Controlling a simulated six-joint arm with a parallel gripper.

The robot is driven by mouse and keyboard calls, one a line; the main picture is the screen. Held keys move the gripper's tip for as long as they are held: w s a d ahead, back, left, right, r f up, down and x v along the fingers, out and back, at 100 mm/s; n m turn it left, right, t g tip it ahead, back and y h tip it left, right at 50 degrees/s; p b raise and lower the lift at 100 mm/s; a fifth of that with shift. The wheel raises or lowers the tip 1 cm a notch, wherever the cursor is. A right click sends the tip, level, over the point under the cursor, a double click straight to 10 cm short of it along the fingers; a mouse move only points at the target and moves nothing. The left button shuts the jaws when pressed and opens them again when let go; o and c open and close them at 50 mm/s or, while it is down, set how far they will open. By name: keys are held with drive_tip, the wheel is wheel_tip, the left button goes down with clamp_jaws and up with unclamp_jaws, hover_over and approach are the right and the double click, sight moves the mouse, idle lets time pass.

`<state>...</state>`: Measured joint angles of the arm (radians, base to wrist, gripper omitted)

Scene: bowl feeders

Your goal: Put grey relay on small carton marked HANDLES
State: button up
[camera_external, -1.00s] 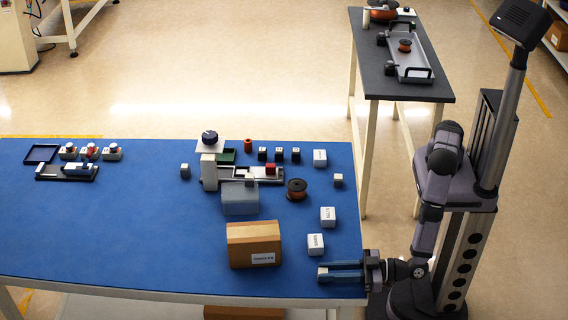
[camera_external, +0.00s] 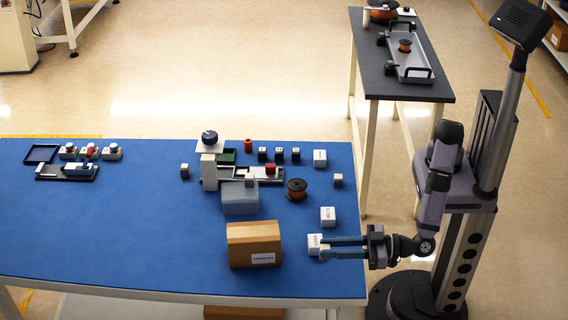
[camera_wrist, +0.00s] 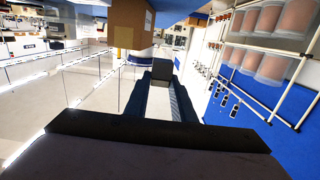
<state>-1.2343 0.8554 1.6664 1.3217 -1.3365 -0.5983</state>
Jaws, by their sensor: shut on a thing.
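My gripper (camera_external: 322,247) is at the table's front right, with its fingers pointing left. It is shut on a small dark grey block, the grey relay (camera_wrist: 161,70), between the fingertips in the wrist view; it is hard to make out in the external view. A brown carton (camera_external: 253,237) with a white label stands left of the fingertips, apart from them. The label seems to read HANDLES, but it is too small to be sure. A brown carton (camera_wrist: 132,24) also shows ahead of the fingers in the wrist view.
A small white box (camera_external: 314,241) is right at the fingertips; I cannot tell whether they touch. Another white box (camera_external: 328,213) and an orange spool (camera_external: 297,189) stand behind. A grey-blue bin (camera_external: 240,198) is behind the carton. The table's left front is clear.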

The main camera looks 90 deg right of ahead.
drive_tip(key=w+d+r+m+h, duration=0.25)
drive_tip(key=w+d+r, duration=0.25)
drive_tip(key=w+d, duration=0.35)
drive_tip(key=w+d+r+m+h, duration=0.1)
drive_tip(key=w+d+r+h, duration=0.2)
drive_tip(key=w+d+r, duration=0.45)
drive_tip(key=n+y, duration=0.4)
drive_tip(key=y, duration=0.2)
hover_over(260, 231)
drive_tip(key=shift+m+h, duration=0.25)
drive_tip(key=shift+f, duration=3.7)
drive_tip(key=shift+f, duration=0.1)
drive_tip(key=shift+f, duration=1.75)
drive_tip(key=shift+f, duration=0.1)
